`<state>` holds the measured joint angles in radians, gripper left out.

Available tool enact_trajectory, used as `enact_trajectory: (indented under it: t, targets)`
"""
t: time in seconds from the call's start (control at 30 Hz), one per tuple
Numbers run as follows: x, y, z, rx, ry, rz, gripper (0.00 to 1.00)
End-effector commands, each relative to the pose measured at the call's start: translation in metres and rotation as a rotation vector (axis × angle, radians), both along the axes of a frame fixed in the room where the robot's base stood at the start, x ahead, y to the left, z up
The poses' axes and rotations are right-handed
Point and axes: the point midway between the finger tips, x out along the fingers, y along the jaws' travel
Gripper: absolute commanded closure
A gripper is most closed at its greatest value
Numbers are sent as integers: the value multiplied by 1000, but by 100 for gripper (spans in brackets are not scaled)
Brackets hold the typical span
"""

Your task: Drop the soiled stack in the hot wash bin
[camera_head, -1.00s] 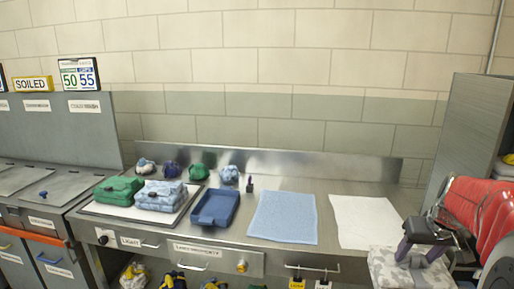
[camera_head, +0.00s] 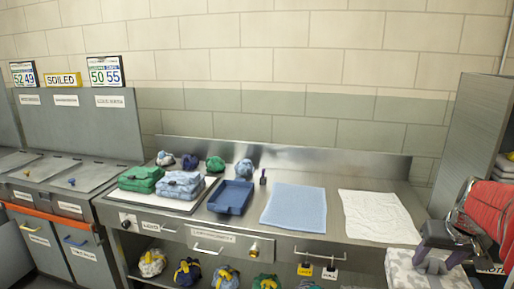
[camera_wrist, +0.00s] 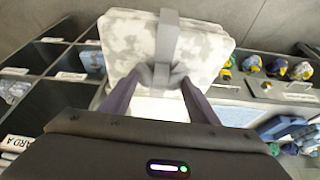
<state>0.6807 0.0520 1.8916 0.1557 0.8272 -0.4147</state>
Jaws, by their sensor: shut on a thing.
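My gripper (camera_head: 436,262) is at the lower right in the head view, shut on a folded grey-and-white camouflage stack (camera_head: 418,274). In the wrist view the stack (camera_wrist: 205,48) lies beyond my gripper (camera_wrist: 158,88), with a grey strap (camera_wrist: 167,40) across its middle. I see no stains on it. Bins with grey lids (camera_head: 92,176) stand at the far left under a yellow SOILED sign (camera_head: 62,79), well away from the stack. Their small labels are too blurred to read, so I cannot tell which is the hot wash bin.
Several tied bundles sit behind and below. A grey cabinet (camera_head: 473,135) stands at the right.

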Motion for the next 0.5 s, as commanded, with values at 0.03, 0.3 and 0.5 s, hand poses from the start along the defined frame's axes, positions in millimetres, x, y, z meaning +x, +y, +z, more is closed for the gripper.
enact_trajectory:
  t: [0.03, 0.3, 0.5]
  targets:
    - [2, -2, 2, -2, -3, -14, 100]
    - [6, -13, -6, -2, -1, -112, 100]
    - [29, 6, -28, -1, -1, -138, 100]
